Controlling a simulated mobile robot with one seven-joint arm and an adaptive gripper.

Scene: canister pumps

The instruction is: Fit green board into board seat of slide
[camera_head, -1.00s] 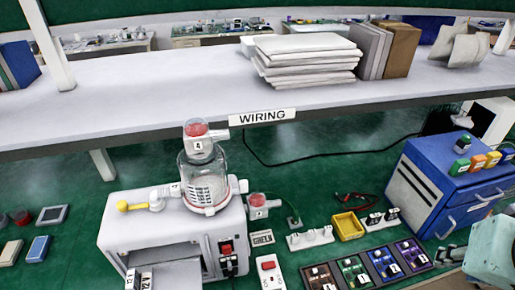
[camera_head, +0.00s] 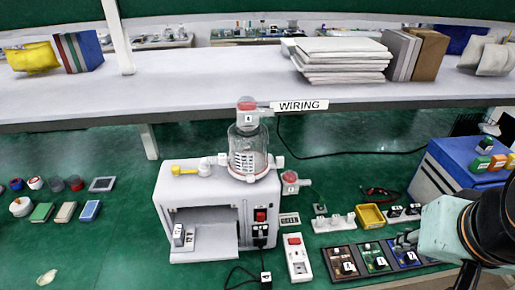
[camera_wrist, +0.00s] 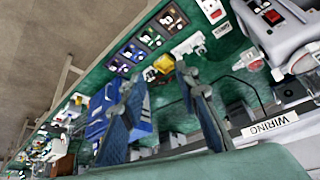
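The green board (camera_head: 375,258) lies in a row of boards on the green bench, between a brown board (camera_head: 343,262) and a blue board (camera_head: 403,256). It also shows in the wrist view (camera_wrist: 151,38). The slide (camera_head: 205,241) sticks out from the open front of the white pump machine (camera_head: 180,185); its seat is too small to make out. My gripper (camera_head: 405,240) is at the right, near the blue board. In the wrist view its two fingers (camera_wrist: 165,95) stand wide apart with nothing between them.
A white switch box (camera_head: 298,258) stands between the machine and the boards. A yellow bin (camera_head: 370,216) and white sockets (camera_head: 335,223) lie behind the boards. A blue cabinet (camera_head: 450,165) is at the right.

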